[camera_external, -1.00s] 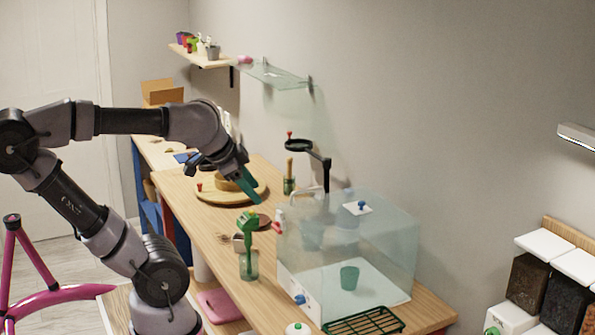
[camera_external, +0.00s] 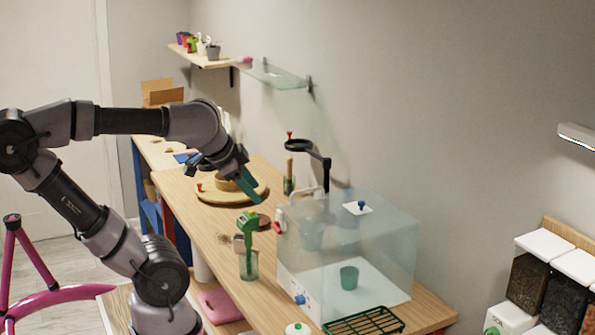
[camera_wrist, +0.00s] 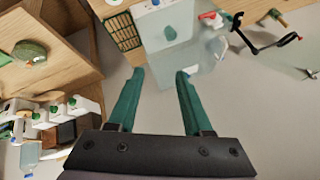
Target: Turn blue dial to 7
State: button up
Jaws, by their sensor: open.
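A blue dial (camera_external: 300,299) sits on the white lower front panel of a clear box (camera_external: 400,245) in the external view. A second blue knob (camera_external: 362,205) is on a white plate on top of the box. The numbers are too small to read. My gripper (camera_external: 256,198) is in the air to the upper left of the box, apart from both. In the wrist view my gripper (camera_wrist: 160,73) has its two green fingers spread with nothing between them. A small blue part (camera_wrist: 156,3) shows at the top edge there, beyond the fingertips.
A green cup (camera_external: 349,277) stands inside the box, and a dark green rack (camera_external: 363,321) lies in front. A jar with a green-headed tool (camera_external: 248,265) stands to its left. A black stand arm (camera_external: 326,172) rises behind. A round wooden board (camera_external: 210,195) lies farther back.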

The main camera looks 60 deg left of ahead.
jog(key=shift+o, duration=1)
jog(key=w+a+f+n+g+y, duration=0.1)
jog(key=w+a+f+g, duration=0.4)
jog(key=f, duration=0.3)
jog(key=n+t+h, duration=0.3)
jog(key=n+h, duration=0.2)
jog(key=h, duration=0.6)
send_near(296, 297)
jog(key=x, duration=0.9)
jog(key=shift+a+f, duration=0.1)
jog(key=shift+a, duration=0.05)
jog(key=shift+c, duration=0.3)
grip_shut()
